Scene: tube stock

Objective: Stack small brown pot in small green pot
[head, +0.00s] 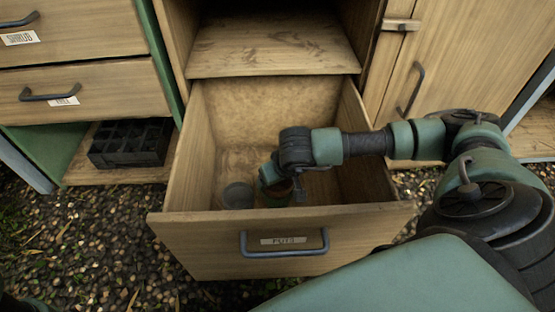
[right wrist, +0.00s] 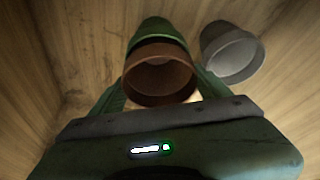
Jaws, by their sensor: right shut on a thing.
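The small brown pot (right wrist: 160,78) is between the fingers of my right gripper (right wrist: 163,92), which is shut on it. Its open mouth faces the wrist camera. The small green pot (right wrist: 157,30) is directly behind it in the right wrist view, and the brown pot's lower end overlaps the green rim. How deep it sits inside is hidden. In the head view my right gripper (head: 277,180) reaches down into the open drawer, with the brown pot (head: 281,187) largely hidden and the green pot (head: 275,201) just below it. My left gripper is not in view.
The open drawer (head: 280,243) labelled for pots surrounds the gripper with wooden walls. A grey pot (head: 238,195) stands to the left in the head view; it also shows in the right wrist view (right wrist: 232,52). A black cell tray (head: 130,143) lies on the left shelf.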

